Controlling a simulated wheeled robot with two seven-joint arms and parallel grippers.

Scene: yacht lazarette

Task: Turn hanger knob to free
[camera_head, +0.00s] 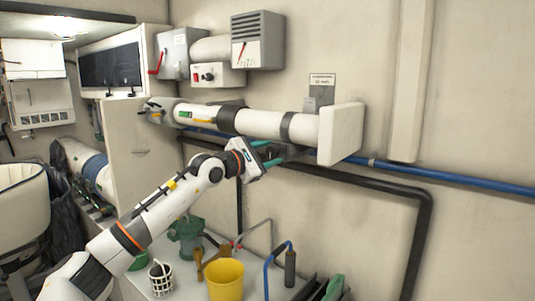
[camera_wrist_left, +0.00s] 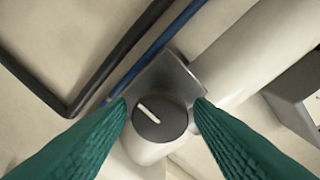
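The hanger knob (camera_wrist_left: 160,122) is a round dark knob with a white pointer line, tilted from upper left to lower right in the left wrist view. It sits on a grey metal hanger plate (camera_wrist_left: 172,78) against a white pipe (camera_wrist_left: 250,50). My left gripper (camera_wrist_left: 160,103) is open, with one green ribbed finger on each side of the knob. Whether the fingers touch it I cannot tell. In the head view the left gripper (camera_head: 275,152) reaches to the dark hanger (camera_head: 295,152) below the white pipe (camera_head: 262,123); the knob cannot be made out there. My right gripper is not in view.
A blue pipe (camera_head: 440,178) and a black pipe (camera_head: 400,180) run along the wall close to the hanger. A grey vented box (camera_head: 257,40) is above. A yellow bucket (camera_head: 226,280) and several small items stand on the white surface below.

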